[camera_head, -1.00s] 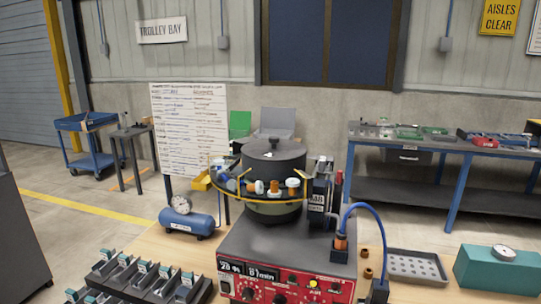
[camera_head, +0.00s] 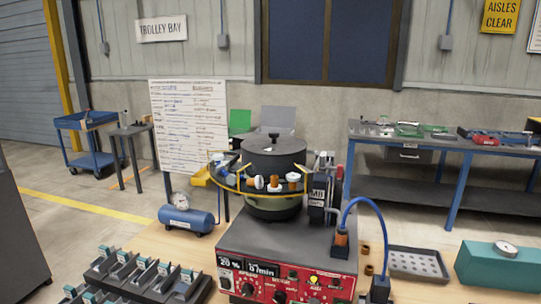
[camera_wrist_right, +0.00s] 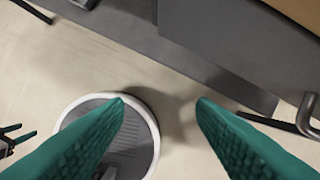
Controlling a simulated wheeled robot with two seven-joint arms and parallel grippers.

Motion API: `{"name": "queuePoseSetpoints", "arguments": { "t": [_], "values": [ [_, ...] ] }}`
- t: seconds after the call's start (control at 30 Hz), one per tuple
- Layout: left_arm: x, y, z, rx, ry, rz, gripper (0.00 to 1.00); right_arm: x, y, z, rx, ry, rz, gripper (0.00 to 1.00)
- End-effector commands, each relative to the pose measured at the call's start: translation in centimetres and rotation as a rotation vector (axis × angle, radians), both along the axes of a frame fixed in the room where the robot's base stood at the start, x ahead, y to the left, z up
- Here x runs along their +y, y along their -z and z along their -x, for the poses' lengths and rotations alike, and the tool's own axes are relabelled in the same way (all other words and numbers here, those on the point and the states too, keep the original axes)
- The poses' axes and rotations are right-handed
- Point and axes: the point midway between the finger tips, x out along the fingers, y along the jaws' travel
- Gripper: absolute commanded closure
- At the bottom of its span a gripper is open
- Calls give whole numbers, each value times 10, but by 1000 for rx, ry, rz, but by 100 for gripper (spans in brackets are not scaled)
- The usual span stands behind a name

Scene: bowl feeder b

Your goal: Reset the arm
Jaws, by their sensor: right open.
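My right gripper (camera_wrist_right: 160,105) shows in the right wrist view as two green ribbed fingers, spread apart with nothing between them. Below it is a pale floor. A small dark part with green tips (camera_wrist_right: 14,138) at the left edge of that view may be my left gripper; it is too cut off to tell its state. Neither gripper shows in the head view. There the bowl feeder (camera_head: 274,155) stands on a red control box (camera_head: 285,278), with orange and white parts on its rim track.
Clamp-like fixtures (camera_head: 145,275) lie front left on the bench, near a blue air tank (camera_head: 187,220). A grey tray (camera_head: 418,264) and teal box (camera_head: 488,264) are at right. A grey edge (camera_wrist_right: 215,65) crosses the wrist view above the fingers.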

Motion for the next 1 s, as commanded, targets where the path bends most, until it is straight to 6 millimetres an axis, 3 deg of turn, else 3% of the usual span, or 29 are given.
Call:
{"name": "queuePoseSetpoints", "arguments": {
  "t": [0.03, 0.27, 0.4, 0.5, 0.6, 0.7, 0.83, 1.0],
  "values": [
    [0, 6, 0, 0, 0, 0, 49, 0, 28, 2, 15, -2, 1, 49],
    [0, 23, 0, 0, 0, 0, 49, -3, 162, 29, 67, -11, 7, 49],
    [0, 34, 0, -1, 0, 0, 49, -9, 239, 66, 99, -19, 11, 49],
    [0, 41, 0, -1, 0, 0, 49, -14, 285, 100, 122, -24, 14, 49],
    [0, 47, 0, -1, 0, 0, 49, -20, 319, 134, 142, -28, 17, 49],
    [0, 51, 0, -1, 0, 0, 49, -26, 340, 163, 157, -32, 20, 49],
    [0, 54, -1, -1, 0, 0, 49, -31, 354, 186, 166, -36, 22, 49],
    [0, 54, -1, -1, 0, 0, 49, -33, 357, 195, 168, -37, 22, 49]
  ]
}}
